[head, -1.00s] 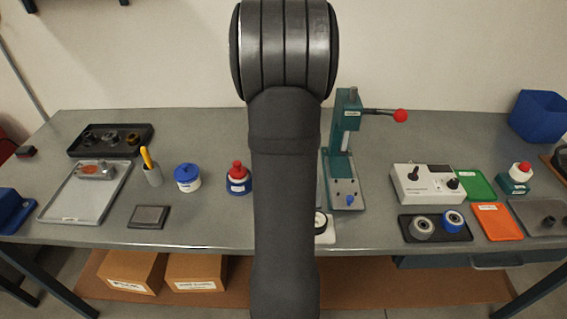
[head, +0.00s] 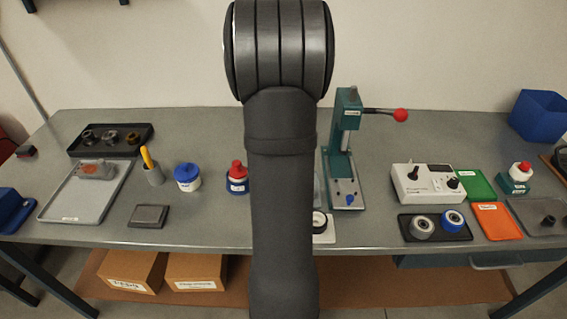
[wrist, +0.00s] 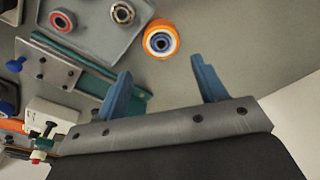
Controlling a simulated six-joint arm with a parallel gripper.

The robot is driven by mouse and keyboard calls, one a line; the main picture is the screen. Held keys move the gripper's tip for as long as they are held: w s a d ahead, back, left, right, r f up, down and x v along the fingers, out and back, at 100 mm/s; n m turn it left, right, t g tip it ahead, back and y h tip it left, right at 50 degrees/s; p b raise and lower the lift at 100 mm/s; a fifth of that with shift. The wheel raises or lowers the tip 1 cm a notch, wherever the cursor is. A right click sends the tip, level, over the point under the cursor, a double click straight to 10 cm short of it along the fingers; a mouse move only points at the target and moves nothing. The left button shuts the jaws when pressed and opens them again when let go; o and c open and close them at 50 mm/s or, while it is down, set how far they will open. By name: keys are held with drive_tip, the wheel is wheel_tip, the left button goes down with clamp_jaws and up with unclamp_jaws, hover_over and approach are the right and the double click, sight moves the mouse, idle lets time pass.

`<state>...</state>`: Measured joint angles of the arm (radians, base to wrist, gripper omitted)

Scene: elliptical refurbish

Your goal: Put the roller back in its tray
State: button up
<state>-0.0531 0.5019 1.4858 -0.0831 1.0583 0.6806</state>
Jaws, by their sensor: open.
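An orange roller (wrist: 161,40) with a pale ring and dark blue centre shows in the wrist view. It rests on the grey bench just right of a light grey tray (wrist: 93,38). The tray holds a red-ringed bearing (wrist: 62,20) and a steel ring part (wrist: 122,13). My gripper (wrist: 161,65) is open, its two blue fingers apart and empty. The roller appears beyond the fingertips, in line with the gap between them. In the head view my arm covers the middle of the bench, and the gripper and orange roller are hidden.
A green press (head: 344,165) with a red-knobbed lever stands right of my arm. A white control box (head: 428,183) and a black tray (head: 405,222) with two rollers are farther right. A red-capped bottle (head: 237,180) stands close left. Bare bench lies right of the roller in the wrist view.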

drive_tip(key=f, duration=0.6)
drive_tip(key=w+f, duration=0.1)
drive_tip(key=f, duration=0.1)
drive_tip(key=shift+d+f, duration=0.2)
drive_tip(key=shift+f, duration=0.2)
drive_tip(key=c, duration=0.8)
drive_tip(key=shift+c, duration=0.2)
drive_tip(key=shift+r, duration=0.15)
